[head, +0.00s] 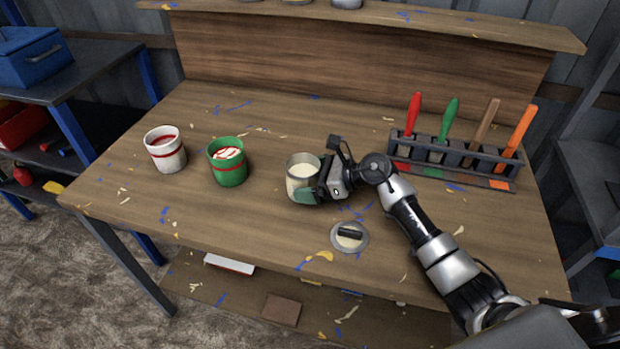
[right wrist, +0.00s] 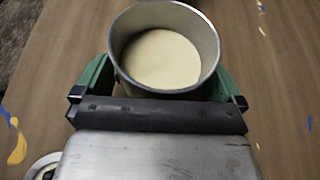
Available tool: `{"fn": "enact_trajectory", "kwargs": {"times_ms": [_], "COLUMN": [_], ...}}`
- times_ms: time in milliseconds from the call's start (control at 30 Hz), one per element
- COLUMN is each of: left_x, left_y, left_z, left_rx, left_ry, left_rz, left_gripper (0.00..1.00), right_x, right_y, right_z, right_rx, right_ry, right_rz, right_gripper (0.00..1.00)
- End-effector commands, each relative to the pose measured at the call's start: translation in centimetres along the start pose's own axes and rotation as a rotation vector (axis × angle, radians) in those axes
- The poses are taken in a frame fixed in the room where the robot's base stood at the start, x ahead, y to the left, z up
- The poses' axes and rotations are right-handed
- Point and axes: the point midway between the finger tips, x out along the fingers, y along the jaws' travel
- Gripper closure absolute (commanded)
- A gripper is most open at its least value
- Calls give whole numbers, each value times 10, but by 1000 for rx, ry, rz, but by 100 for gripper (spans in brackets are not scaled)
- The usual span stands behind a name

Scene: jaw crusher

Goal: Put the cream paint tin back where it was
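The cream paint tin (head: 296,188) is a grey metal tin, open at the top, with cream paint inside. It stands upright near the middle of the workbench, and I cannot tell whether its base touches the bench. My right gripper (head: 308,190) is at its right side. In the right wrist view, the green fingertips (right wrist: 160,75) lie against both sides of the tin (right wrist: 122,62), shut on it. A round lid-like disc (head: 349,236) with a dark bar on top lies on the bench in front of the tin. My left gripper is not in view.
A green tin (head: 228,172) and a white tin with red bands (head: 167,158) stand to the left. A rack (head: 455,160) holding several coloured-handled tools stands at the back right. A raised shelf (head: 400,18) runs along the back. The bench's front left is clear.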

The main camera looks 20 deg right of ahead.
Motion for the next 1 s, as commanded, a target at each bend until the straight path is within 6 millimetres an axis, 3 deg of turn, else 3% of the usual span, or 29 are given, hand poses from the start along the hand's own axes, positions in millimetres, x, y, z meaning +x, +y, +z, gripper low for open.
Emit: {"fn": "enact_trajectory", "kwargs": {"times_ms": [333, 800, 1000], "left_x": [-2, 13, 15], "left_y": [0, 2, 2], "left_z": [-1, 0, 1], "left_rx": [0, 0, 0], "left_ry": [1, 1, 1], "left_rz": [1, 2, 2], "left_gripper": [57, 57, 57], "right_x": [-6, -98, -118], "right_y": [0, 0, 0], "right_z": [2, 0, 2], "right_rx": [-1, -2, 0], "right_ry": [1, 3, 0], "right_rz": [-1, -2, 0], "right_gripper": [0, 0, 0]}}
